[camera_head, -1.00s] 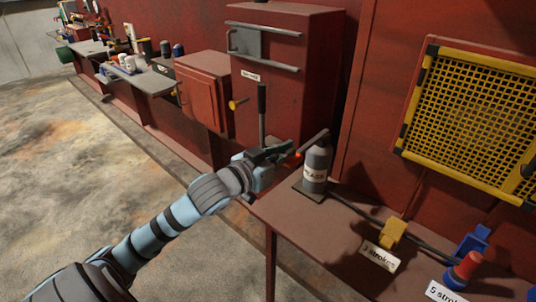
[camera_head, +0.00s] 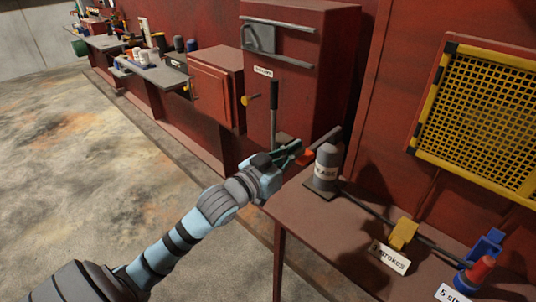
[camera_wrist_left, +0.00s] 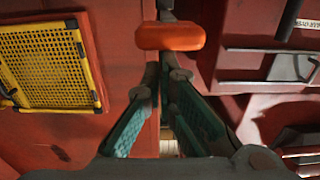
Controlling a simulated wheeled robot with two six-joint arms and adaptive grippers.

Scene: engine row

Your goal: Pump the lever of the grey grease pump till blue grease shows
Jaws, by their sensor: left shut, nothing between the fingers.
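The grey grease pump (camera_head: 326,172) stands upright on a dark plate on the red-brown bench. Its dark lever (camera_head: 325,138) slants from upper right down to an orange-red end (camera_head: 305,156) on the left. My left gripper (camera_head: 297,148) is at that end, with its fingers close together and nothing between them. In the left wrist view the orange end (camera_wrist_left: 170,37) lies across the view just beyond the fingertips (camera_wrist_left: 160,75). I cannot tell whether they touch. I cannot make out any blue grease. My right gripper is not in view.
A hose runs from the pump past a yellow block (camera_head: 403,233) to a blue fitting with a red cap (camera_head: 481,268), with stroke-number signs nearby. A dark upright handle (camera_head: 274,112) stands behind my gripper, before a red cabinet (camera_head: 310,95). A yellow mesh guard (camera_head: 480,120) is right.

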